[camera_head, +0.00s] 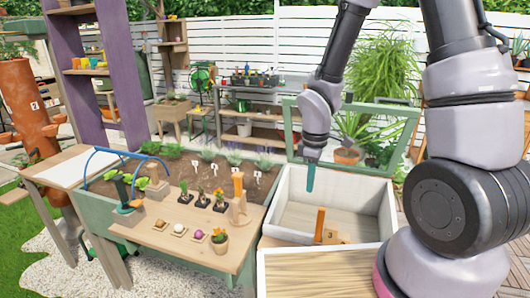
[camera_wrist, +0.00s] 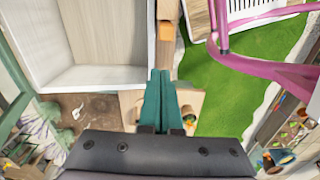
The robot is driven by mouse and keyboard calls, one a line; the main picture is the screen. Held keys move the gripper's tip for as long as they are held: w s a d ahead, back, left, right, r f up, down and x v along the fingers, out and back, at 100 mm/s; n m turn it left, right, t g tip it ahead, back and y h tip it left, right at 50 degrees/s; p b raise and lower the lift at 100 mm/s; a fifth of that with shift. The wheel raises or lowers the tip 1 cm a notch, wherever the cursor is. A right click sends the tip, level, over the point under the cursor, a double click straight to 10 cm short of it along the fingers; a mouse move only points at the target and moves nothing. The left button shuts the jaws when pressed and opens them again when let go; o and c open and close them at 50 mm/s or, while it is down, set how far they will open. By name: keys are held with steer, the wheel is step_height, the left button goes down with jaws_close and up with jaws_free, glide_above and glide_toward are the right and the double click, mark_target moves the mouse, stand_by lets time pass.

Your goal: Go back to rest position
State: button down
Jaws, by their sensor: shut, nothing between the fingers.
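My gripper (camera_head: 310,178) hangs pointing down from my arm, above the left end of a white-walled box (camera_head: 345,200). Its teal fingers are together and empty; they also show in the wrist view (camera_wrist: 160,100). No other object is named by the task. In the wrist view the white box (camera_wrist: 95,75) lies left of the fingers.
A wooden piece marked 3 (camera_head: 330,232) stands at the box's front wall. A wooden work surface (camera_head: 175,238) at left holds small pots and an upright wooden tool (camera_head: 238,205). A soil bed (camera_head: 200,165) with white tags lies behind. A green frame (camera_head: 400,140) stands behind the box.

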steer(key=w+d+r+m+t, duration=0.2)
steer(key=d+r+m, duration=0.25)
steer(key=r, duration=0.55)
steer(key=s+d+r+m+t, duration=0.1)
steer(key=s+r+m, duration=0.2)
steer(key=r, duration=0.4)
steer(key=s+d+r+m+t+y, duration=0.1)
steer(key=s+d+r+m+t, duration=0.1)
steer(key=r+m, duration=0.3)
steer(key=s+d+r+m+t+y, duration=0.1)
steer(key=s+r+m, duration=0.4)
steer(key=r, duration=0.5)
steer(key=shift+d+t, duration=0.5)
steer(key=shift+d, duration=0.1)
steer(key=shift+r, duration=0.1)
